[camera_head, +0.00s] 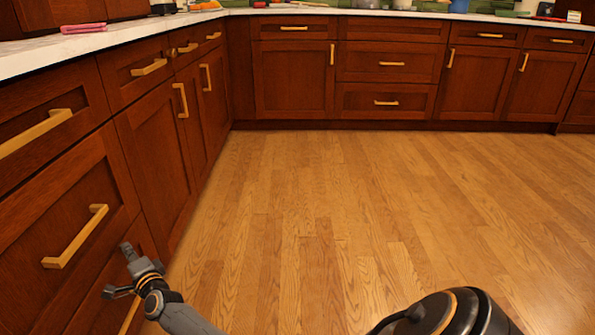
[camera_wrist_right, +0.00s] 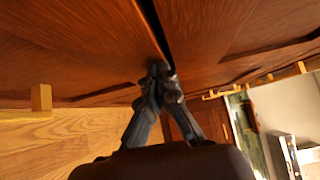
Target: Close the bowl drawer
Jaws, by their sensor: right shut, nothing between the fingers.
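The left cabinet bank has stacked drawers; which one is the bowl drawer I cannot tell, and no bowl shows. A large drawer front (camera_head: 40,222) with a gold handle (camera_head: 75,237) looks about flush. Below it is a lower drawer front (camera_head: 97,307), partly hidden by my arm. My right gripper (camera_head: 135,262) is in front of these lower fronts, its fingers together and empty. In the wrist view the fingertips (camera_wrist_right: 161,72) are close to a dark gap between two wooden fronts (camera_wrist_right: 80,40); contact is unclear. My left gripper is out of view.
A white countertop (camera_head: 110,40) with a pink cloth (camera_head: 84,28) runs above the left drawers. More cabinets and drawers (camera_head: 390,65) line the back, all looking shut. The wood floor (camera_head: 330,220) is clear in the middle.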

